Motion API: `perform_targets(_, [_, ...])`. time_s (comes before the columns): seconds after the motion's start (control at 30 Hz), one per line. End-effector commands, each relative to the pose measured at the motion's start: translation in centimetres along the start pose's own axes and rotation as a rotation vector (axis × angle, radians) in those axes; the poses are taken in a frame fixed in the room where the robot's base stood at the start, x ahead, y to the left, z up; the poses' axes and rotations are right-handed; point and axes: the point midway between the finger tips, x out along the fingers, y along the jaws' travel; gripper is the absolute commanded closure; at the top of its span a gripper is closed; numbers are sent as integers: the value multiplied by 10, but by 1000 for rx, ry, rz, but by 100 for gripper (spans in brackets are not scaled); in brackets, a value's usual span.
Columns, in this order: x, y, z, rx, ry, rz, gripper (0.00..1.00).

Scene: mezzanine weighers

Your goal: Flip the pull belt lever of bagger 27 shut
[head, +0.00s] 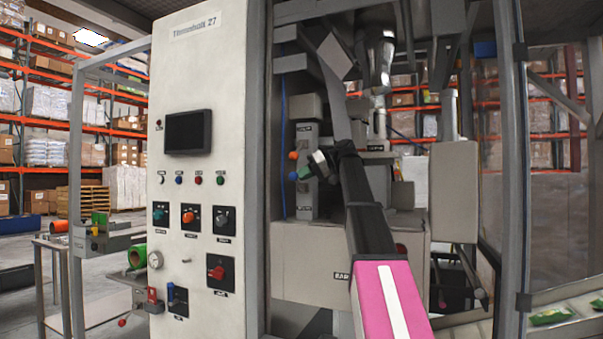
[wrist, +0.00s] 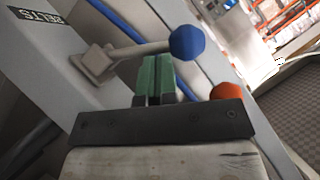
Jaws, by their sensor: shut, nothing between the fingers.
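The belt lever, a grey arm with a blue ball knob (wrist: 187,43), sticks out from a pivot block beside a label reading BELTS (wrist: 48,18) in the wrist view. In the head view its blue knob (head: 293,176) shows at the left of a grey box inside bagger 27. My gripper (wrist: 155,62) has green fingers, shut with nothing between them. The fingertips are close beside the lever arm, just below the knob in the wrist view; I cannot tell if they touch. In the head view my gripper (head: 303,172) is at the blue knob.
An orange knob (head: 293,155) sits just above the blue one; it also shows in the wrist view (wrist: 227,92), right of my fingers. Bagger 27's white control panel (head: 197,260) stands left of the opening. A grey frame post (head: 510,180) stands at the right.

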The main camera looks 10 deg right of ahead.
Motion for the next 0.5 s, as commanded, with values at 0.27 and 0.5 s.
perform_targets(0.27, [0,0,0,-1,0,0,100])
perform_targets(0.5, [2,-2,2,-54,1,36,100])
